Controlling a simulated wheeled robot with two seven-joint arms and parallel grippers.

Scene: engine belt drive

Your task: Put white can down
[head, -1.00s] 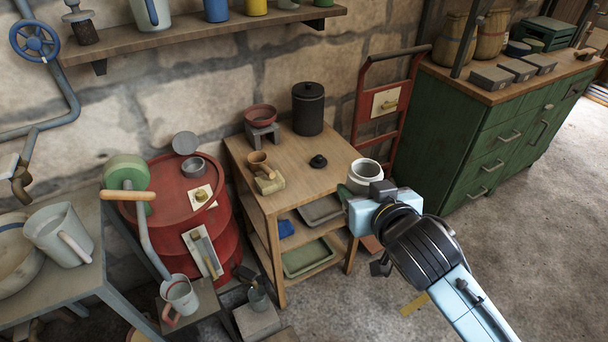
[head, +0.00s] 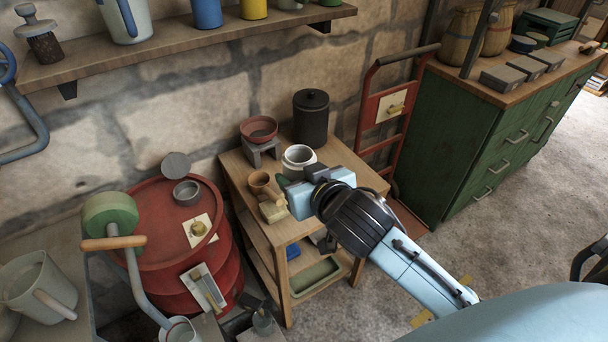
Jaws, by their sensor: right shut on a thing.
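The white can (head: 298,158) is a short, round, open-topped white pot. It is upright over the top of the small wooden table (head: 236,166), in front of the black lidded canister. My right gripper (head: 297,182) reaches in from the right and is shut on the can; the gripper body hides the can's lower front. I cannot tell whether the can's base touches the table top. My left gripper is not in view.
On the table are a black canister (head: 311,118), a red bowl (head: 258,128) on a grey stand, a wooden cup (head: 261,182) and a pale block (head: 273,209). A red drum (head: 160,221) stands left, a red hand truck (head: 383,125) right.

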